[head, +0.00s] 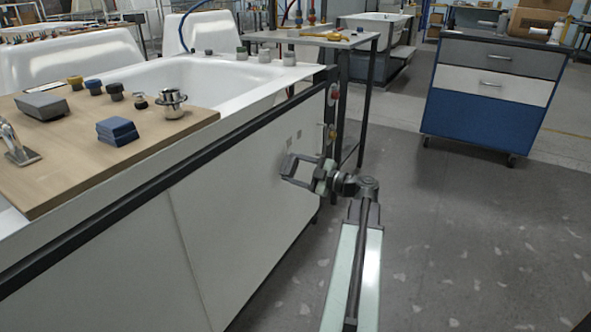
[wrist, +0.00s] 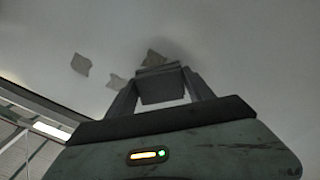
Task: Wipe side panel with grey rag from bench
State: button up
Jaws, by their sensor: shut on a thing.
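The white side panel (head: 235,185) of the bathtub faces my arm. My gripper (head: 292,168) is in front of its right part, its fingers pointing at the panel. In the wrist view my gripper (wrist: 163,88) is shut on the grey rag (wrist: 163,84), a folded grey piece between the fingertips. The rag is at or very near the panel; I cannot tell whether it touches. Small greyish-beige smudges (wrist: 81,64) show on the panel beside the rag, one partly behind its top edge. Small marks (head: 299,134) also show in the head view above the gripper.
A wooden board (head: 65,165) across the tub carries a grey block (head: 42,105), folded blue cloths (head: 117,130), several knobs and a chrome fitting (head: 172,101). A metal side table (head: 350,42) stands behind the panel's end. A drawer cabinet (head: 490,95) stands right. Floor between is clear.

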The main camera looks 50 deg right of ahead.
aim_at(297, 146)
jog(key=shift+x, duration=0.75)
jog(key=shift+d, duration=0.1)
jog(key=shift+w+d, duration=0.15)
jog(key=shift+d, duration=0.7)
jog(key=shift+w+d, duration=0.15)
jog(key=shift+d, duration=0.75)
jog(key=shift+w+d, duration=0.5)
jog(key=shift+d, duration=1.25)
jog(key=shift+w+d, duration=0.55)
jog(key=shift+d, duration=1.2)
jog(key=shift+w+d, duration=0.5)
jog(key=shift+d, duration=1.25)
jog(key=shift+r+p, duration=1.15)
jog(key=shift+s+a+f, duration=0.1)
jog(key=shift+s+a, duration=0.25)
jog(key=shift+a, duration=0.6)
jog(key=shift+s+a, duration=0.3)
jog(key=shift+a, duration=0.55)
jog(key=shift+s+a, duration=0.3)
jog(key=shift+a, duration=0.85)
jog(key=shift+s+a, duration=0.25)
jog(key=shift+a, duration=0.95)
jog(key=shift+s+a, duration=0.3)
jog(key=shift+a, duration=0.85)
jog(key=shift+a, duration=0.15)
